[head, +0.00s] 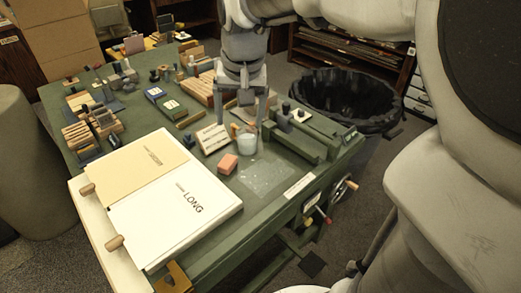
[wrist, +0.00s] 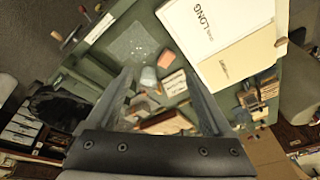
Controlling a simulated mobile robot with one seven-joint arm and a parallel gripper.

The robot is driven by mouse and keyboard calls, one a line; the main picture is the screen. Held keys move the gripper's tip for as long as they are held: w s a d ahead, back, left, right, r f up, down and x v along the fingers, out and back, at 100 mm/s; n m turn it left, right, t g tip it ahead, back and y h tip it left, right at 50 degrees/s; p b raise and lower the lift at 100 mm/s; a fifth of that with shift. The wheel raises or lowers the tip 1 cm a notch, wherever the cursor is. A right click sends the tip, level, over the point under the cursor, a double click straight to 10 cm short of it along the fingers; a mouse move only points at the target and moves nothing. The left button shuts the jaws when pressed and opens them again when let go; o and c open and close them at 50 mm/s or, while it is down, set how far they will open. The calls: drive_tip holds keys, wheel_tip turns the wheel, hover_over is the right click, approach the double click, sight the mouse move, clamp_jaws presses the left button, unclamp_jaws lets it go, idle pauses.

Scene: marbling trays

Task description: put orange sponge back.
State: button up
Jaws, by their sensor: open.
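The orange sponge (head: 228,164), a small salmon-orange block, lies on the green table between the white board and a pale speckled patch. It also shows in the wrist view (wrist: 166,59), just beyond and between my fingertips. My gripper (head: 240,119) is open above the table, behind the sponge in the head view, and apart from it. In the wrist view my gripper (wrist: 157,72) has its two fingers spread wide with nothing held between them.
A white cup (head: 246,143) stands close behind the sponge, with a cream labelled block (head: 212,139) to its left. The speckled patch (head: 263,177) is to the sponge's right. A large white board (head: 178,222) fills the front left. A black-lined bin (head: 345,98) stands beyond the table.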

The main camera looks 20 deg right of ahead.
drive_tip(key=s+n+t, duration=0.2)
drive_tip(key=s+n, duration=0.1)
drive_tip(key=s, duration=1.3)
drive_tip(key=shift+s+f+n, duration=0.25)
drive_tip(key=shift+f+n, duration=0.1)
drive_tip(key=shift+n, duration=0.05)
drive_tip(key=shift+a, duration=0.1)
